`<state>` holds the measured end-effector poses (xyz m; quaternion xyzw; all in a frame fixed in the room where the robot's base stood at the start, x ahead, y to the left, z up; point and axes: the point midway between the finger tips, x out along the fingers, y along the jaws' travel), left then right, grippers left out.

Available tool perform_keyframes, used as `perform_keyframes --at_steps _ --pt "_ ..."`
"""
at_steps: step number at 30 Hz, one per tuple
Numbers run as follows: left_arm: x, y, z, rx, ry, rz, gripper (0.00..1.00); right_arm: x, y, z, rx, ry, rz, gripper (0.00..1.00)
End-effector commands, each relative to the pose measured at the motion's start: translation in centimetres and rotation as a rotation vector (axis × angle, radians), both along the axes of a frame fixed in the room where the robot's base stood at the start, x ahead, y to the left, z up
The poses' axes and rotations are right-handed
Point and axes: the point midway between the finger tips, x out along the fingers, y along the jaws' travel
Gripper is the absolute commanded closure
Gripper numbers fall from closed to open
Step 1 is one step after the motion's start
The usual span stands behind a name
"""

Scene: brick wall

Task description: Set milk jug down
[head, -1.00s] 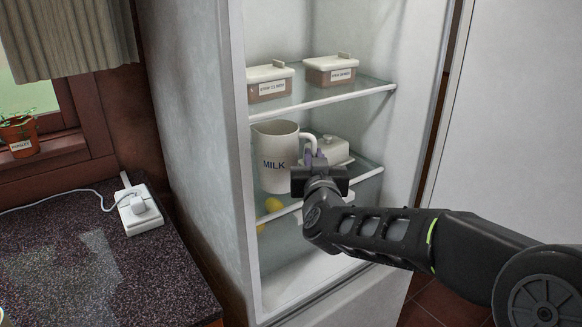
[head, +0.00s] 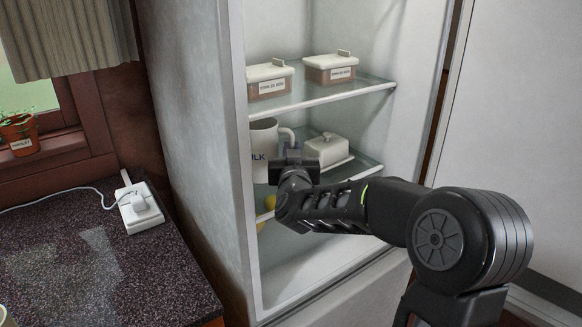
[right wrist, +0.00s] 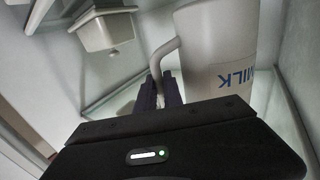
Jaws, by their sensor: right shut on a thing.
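The white milk jug (head: 264,138) with dark MILK lettering is in the open fridge, at the left end of the shelf below the top glass one. It looks upright, and my arm and the fridge's side wall hide parts of it. It also shows in the right wrist view (right wrist: 218,45), upside down in that picture. My right gripper (head: 292,156) is shut on the jug's handle, with its dark fingers (right wrist: 160,92) around the handle's end. I cannot tell whether the jug's base touches the shelf (head: 360,170). My left gripper is not in view.
A white lidded butter dish (head: 327,150) stands right of the jug on the same shelf. Two labelled containers (head: 270,80) (head: 331,69) sit on the glass shelf above. Yellow round items (head: 270,202) lie below. A dark countertop (head: 90,260) is at the left.

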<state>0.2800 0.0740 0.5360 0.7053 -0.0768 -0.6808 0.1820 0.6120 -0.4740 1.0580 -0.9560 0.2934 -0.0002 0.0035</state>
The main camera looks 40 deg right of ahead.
Motion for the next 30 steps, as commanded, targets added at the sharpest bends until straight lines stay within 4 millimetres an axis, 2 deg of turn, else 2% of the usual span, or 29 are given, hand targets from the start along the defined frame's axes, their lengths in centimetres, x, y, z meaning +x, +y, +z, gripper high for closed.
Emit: perform_keyframes --at_steps 5,15,29,30 --pt "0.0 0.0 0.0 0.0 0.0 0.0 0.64 0.0 0.0 -0.1 -0.001 -0.002 -0.001 1.0" --pt "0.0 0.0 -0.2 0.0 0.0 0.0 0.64 0.1 0.0 -4.4 -0.001 0.001 0.0 1.0" --pt "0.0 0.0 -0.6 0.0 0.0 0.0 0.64 0.4 0.0 -5.2 -0.001 -0.003 0.0 1.0" --pt "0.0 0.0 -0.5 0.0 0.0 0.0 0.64 0.4 0.0 -5.2 0.0 0.0 0.0 0.87"
